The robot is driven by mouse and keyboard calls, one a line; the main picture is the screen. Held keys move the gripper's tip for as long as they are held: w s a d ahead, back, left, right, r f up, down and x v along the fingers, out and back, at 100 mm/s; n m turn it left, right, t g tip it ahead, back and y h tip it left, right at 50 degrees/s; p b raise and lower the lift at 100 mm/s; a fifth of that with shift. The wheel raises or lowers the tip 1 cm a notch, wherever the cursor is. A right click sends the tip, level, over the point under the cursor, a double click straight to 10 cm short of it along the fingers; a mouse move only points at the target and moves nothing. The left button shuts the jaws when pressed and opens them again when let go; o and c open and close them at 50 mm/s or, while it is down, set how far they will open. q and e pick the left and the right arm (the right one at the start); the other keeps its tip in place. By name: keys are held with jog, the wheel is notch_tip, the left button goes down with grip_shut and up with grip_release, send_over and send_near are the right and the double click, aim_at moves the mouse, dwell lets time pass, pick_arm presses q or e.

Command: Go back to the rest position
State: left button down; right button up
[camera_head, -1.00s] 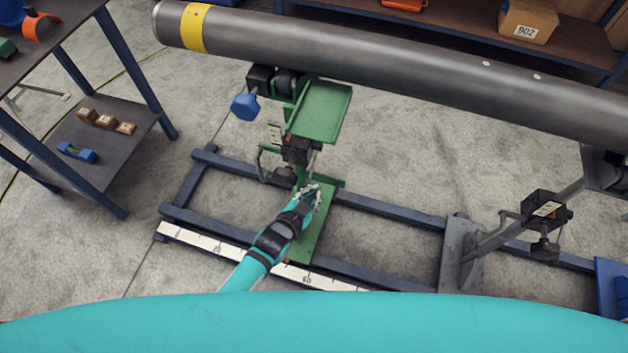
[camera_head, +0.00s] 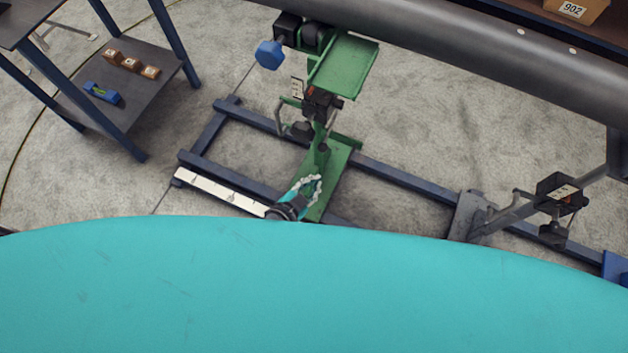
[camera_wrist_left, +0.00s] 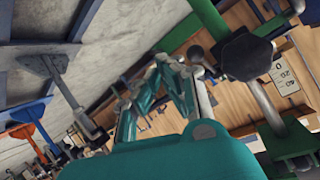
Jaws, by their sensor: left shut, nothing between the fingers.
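My left gripper (camera_head: 308,187) shows low in the head view, in front of the green pipe stand (camera_head: 330,178) and over its foot. It is shut and empty. In the left wrist view the gripper's linked fingers (camera_wrist_left: 172,88) come together, with green stand parts (camera_wrist_left: 285,140) and a dark knob (camera_wrist_left: 247,57) close at the right. Whether the fingers touch the stand cannot be told. My right gripper is not in view. My own teal body fills the bottom of the head view.
A large grey pipe (camera_head: 460,45) crosses the top. A blue floor frame (camera_head: 400,188) with a scale strip (camera_head: 215,192) carries the stands. A dark clamp stand (camera_head: 558,195) is at the right. A side table shelf (camera_head: 125,85) at the left holds brown blocks and a blue level.

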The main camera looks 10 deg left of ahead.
pick_arm(q)
jog(key=s+a+f+n+g+y+p, duration=0.1)
jog(key=s+a+f+n+g+y, duration=0.15)
jog(key=s+a+f, duration=0.45)
jog(key=s+a+f+n+g+y+p, duration=0.1)
jog(key=s+a+f+g, duration=0.25)
jog(key=s+f, duration=0.4)
jog(key=s+a+f+n+g, duration=0.1)
jog(key=s+a+f, duration=0.1)
jog(key=s, duration=0.4)
jog(key=s+a+f+n+g+y, duration=0.1)
jog(key=s+a+f+g, duration=0.1)
jog(key=s, duration=0.4)
jog(key=s+a+f+n+g+y+p, duration=0.1)
jog(key=s+a+f+n, duration=0.1)
jog(key=s+a+f, duration=0.2)
jog(key=shift+s+a, duration=0.2)
jog(key=shift+s, duration=0.9)
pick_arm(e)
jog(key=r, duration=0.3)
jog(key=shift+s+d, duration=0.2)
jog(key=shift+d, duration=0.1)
pick_arm(q)
jog(key=shift+f+y, duration=0.1)
jog(key=shift+y, duration=0.15)
jog(key=shift+w, duration=0.15)
